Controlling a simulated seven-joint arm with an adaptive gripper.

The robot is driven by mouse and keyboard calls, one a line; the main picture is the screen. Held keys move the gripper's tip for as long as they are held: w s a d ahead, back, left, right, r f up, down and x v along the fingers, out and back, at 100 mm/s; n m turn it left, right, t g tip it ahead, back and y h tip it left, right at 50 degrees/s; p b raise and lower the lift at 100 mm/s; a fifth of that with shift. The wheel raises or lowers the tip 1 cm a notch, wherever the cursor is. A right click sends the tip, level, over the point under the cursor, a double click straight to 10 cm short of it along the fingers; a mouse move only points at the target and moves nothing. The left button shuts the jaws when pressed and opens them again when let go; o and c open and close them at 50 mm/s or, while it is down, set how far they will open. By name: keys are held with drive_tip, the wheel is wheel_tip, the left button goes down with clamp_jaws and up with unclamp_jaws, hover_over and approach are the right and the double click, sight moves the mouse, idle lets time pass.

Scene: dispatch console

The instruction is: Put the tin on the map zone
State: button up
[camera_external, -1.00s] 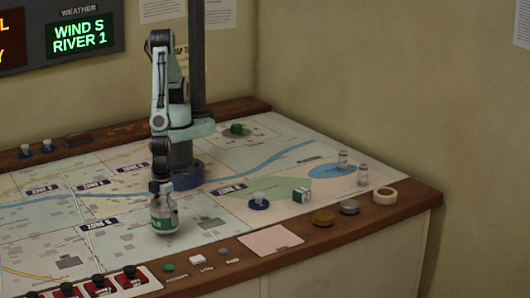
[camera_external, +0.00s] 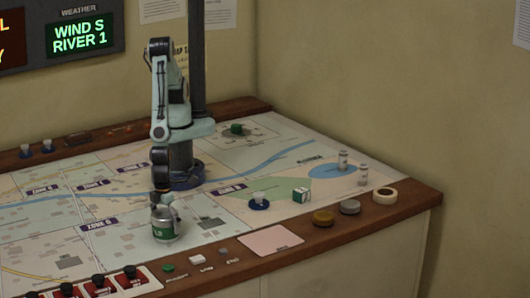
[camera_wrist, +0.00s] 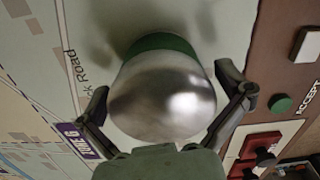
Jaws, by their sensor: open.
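The tin (camera_external: 166,226), silver with a green band, looks upright on the map (camera_external: 205,228), right of a dark zone label (camera_external: 97,222) that seems to read "ZONE 6". In the wrist view the tin's rounded silver top (camera_wrist: 163,103) fills the middle, with green showing at its far edge. My gripper (camera_external: 165,208) is directly above the tin, pointing down. In the wrist view my gripper (camera_wrist: 168,95) is open, with a finger on each side of the tin's top. Whether either finger touches it I cannot tell. The tin's underside is hidden.
Red switches (camera_external: 98,282), a green button (camera_external: 168,267) and a pink pad (camera_external: 270,240) line the front edge.

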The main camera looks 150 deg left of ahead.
sight(165, 213)
wheel_tip(165, 213, up, 12)
drive_tip(key=shift+f, duration=0.25)
drive_tip(key=s+a+r+n, duration=0.4)
drive_tip(key=a+r+n, duration=0.1)
drive_tip(key=a, duration=0.2)
drive_tip(key=s+a+r+n, duration=0.3)
drive_tip(key=a+r+n, duration=0.1)
drive_tip(key=a+r, duration=0.25)
drive_tip(key=s+a+n, duration=0.7)
drive_tip(key=s+n, duration=0.1)
drive_tip(key=s, duration=0.3)
drive_tip(key=shift+a+r+y, duration=0.25)
drive_tip(key=shift+a+y, duration=0.05)
drive_tip(key=shift+y, duration=0.1)
